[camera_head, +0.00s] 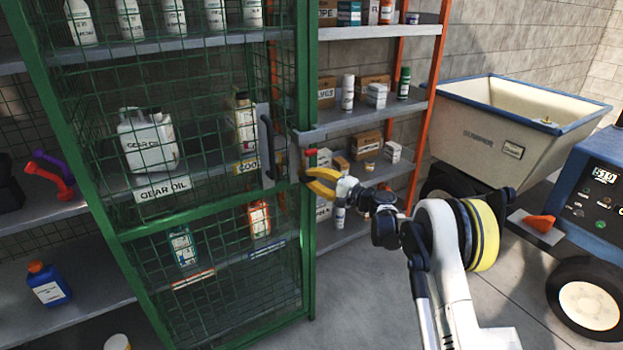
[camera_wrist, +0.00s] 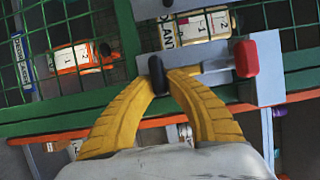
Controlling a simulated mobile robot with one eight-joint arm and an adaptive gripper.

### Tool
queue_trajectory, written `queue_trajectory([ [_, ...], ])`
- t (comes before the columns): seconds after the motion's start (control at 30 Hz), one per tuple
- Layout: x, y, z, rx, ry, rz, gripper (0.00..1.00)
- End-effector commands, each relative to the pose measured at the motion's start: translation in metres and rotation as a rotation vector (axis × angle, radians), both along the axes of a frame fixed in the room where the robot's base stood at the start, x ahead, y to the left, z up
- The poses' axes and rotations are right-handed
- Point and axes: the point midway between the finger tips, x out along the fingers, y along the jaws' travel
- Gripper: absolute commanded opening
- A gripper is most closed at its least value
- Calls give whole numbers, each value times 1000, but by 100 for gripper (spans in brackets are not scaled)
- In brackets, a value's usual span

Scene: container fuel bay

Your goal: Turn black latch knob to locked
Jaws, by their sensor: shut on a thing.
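My gripper (camera_head: 318,183) has yellow fingers and is at the front right edge of the green mesh cabinet door (camera_head: 209,222), beside the latch. In the wrist view my gripper (camera_wrist: 166,78) has its fingertips closed together on a small black knob (camera_wrist: 157,74) in front of the grey latch plate (camera_wrist: 188,103). The red piece (camera_head: 311,152) also shows just above my gripper in the head view. The knob's angle is hard to tell.
A dark vertical door handle (camera_head: 267,140) stands left of the latch. An open shelf with orange posts (camera_head: 424,100) is behind my arm. A cream cart (camera_head: 520,122) and a blue machine (camera_head: 590,200) stand at the right. The floor (camera_head: 365,290) in front is clear.

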Motion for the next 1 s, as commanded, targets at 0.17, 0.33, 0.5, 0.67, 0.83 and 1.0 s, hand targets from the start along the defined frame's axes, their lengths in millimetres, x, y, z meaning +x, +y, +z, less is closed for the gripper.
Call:
queue_trajectory([
  [0.17, 0, 1, 0, 1, 0, 0, 0],
  [0.33, 0, 1, 0, 0, 0, 0, 30],
  [0.5, 0, 0, 0, 0, 0, 0, 38],
  [0.67, 0, -1, 0, 0, 0, 0, 38],
  [0.83, -9, -17, 0, -1, -1, -3, 38],
  [1.0, -30, -48, 0, 0, 0, -3, 38],
])
